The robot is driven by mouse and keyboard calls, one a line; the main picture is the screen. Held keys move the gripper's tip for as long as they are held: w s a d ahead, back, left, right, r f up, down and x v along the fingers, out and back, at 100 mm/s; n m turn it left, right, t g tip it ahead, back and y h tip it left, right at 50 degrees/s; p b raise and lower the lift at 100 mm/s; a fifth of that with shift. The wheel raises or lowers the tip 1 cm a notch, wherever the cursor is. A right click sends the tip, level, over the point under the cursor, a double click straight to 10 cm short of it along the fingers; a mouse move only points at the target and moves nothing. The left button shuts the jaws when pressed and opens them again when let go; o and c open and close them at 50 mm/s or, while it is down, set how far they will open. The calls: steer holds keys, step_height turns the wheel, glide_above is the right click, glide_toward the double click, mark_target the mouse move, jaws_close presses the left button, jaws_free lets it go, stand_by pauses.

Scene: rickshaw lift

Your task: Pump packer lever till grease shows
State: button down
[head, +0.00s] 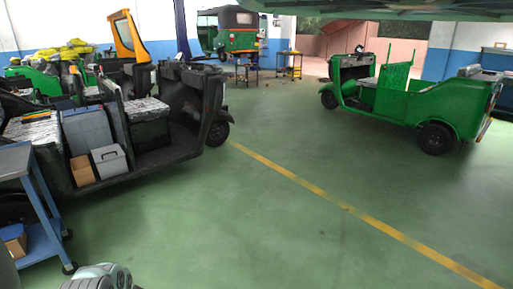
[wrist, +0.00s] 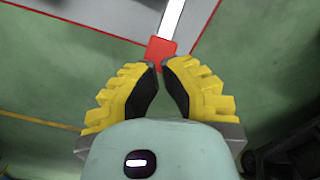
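My gripper (wrist: 161,66) shows in the wrist view with two yellow, ridged fingers and dark inner pads. No packer, lever or grease can be made out in either view. In the head view a rounded pale piece of my arm shows at the bottom left.
A black rickshaw (head: 185,110) carrying boxes stands at left, behind a blue trolley (head: 42,205). A green rickshaw (head: 415,105) stands at right, another green one (head: 228,38) at the back. The green floor between, crossed by a yellow line (head: 345,206), is clear.

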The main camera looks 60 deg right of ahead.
steer(key=shift+f+b, duration=2.5)
steer(key=shift+f, duration=0.45)
steer(key=shift+r+p, duration=2.8)
steer(key=shift+r, duration=1.65)
